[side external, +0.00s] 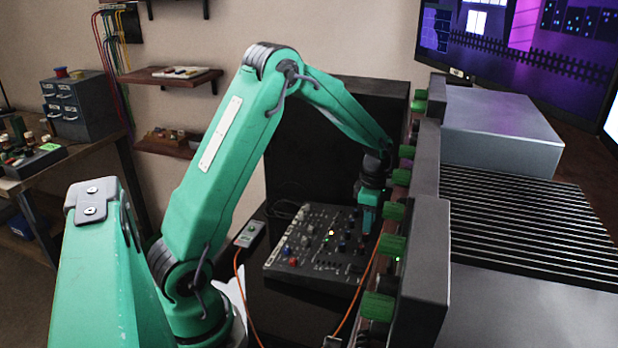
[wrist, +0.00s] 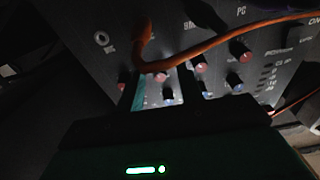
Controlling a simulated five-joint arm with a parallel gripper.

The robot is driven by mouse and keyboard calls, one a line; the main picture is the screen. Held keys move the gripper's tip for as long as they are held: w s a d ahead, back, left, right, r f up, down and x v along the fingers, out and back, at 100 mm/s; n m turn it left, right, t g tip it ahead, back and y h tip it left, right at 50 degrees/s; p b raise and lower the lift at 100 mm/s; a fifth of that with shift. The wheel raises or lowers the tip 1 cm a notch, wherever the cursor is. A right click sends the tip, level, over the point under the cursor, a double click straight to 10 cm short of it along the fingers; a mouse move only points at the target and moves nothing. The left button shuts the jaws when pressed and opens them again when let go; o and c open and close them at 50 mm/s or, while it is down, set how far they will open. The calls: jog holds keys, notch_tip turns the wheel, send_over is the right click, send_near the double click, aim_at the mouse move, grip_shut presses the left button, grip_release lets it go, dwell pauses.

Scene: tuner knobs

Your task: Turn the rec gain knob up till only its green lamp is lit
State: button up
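A dark panel (side external: 275,262) with several small knobs lies below my arm in the side view; it also fills much of the wrist view (wrist: 75,50). I cannot read which knob is the rec gain knob. A yellowish lamp (side external: 331,233) glows on the panel; I cannot make out a lit green lamp there. My gripper (side external: 367,222) points down over the panel's right part. Contact with a knob cannot be told.
An orange cable (wrist: 215,40) crosses the panel close to my fingers. Grey rack boxes with large green knobs (side external: 391,246) stand close on the right; a small green light (side external: 397,259) glows there. A small grey box (side external: 249,234) lies left of the panel.

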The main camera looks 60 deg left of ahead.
grip_shut()
jog(key=shift+m, duration=0.3)
jog(key=m, duration=0.8)
jog(key=shift+s+t, duration=0.1)
jog(key=shift+t, duration=0.3)
grip_release()
